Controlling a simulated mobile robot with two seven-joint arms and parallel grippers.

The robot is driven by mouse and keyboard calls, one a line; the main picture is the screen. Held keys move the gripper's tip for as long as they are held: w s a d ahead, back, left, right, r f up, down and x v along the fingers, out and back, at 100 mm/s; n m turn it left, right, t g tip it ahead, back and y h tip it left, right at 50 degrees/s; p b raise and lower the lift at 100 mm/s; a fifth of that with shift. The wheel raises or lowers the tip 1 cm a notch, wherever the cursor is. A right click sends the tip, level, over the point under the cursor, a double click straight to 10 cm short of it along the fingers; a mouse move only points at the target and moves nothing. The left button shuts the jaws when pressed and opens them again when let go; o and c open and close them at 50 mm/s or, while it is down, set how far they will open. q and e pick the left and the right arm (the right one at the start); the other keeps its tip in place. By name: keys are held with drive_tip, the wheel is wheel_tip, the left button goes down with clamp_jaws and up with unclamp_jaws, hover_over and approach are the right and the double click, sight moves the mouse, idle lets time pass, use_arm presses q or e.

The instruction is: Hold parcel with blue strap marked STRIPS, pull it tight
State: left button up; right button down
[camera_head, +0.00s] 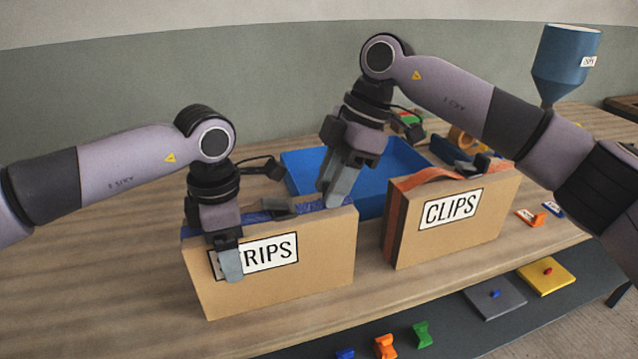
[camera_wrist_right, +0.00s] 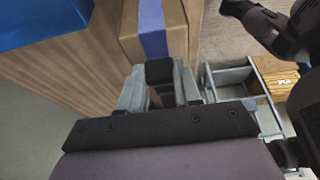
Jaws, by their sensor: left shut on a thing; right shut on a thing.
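The cardboard parcel marked STRIPS (camera_head: 315,275) stands upright near the table's front edge. Its blue strap (camera_head: 312,204) runs along the top, with a dark buckle (camera_head: 281,207) on it; the strap also shows in the right wrist view (camera_wrist_right: 152,28). My left gripper (camera_head: 231,262) is shut on the parcel's left part, one finger over the front and the label's first letters. My right gripper (camera_head: 332,194) is at the top near the right end. In the right wrist view it is shut on a dark end piece (camera_wrist_right: 159,70) in line with the strap.
A second parcel marked CLIPS (camera_head: 450,222) with an orange strap (camera_head: 430,178) stands to the right. A blue tray (camera_head: 375,165) lies behind both. A blue hopper (camera_head: 565,60) is at the back right. Small coloured pieces (camera_head: 385,346) lie below the front edge.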

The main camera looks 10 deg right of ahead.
drive_tip(key=c, duration=0.8)
unclamp_jaws()
drive_tip(key=shift+o, duration=0.2)
drive_tip(key=shift+r, duration=0.1)
drive_tip(key=v, duration=1.2)
use_arm(q)
drive_tip(key=o, duration=1.4)
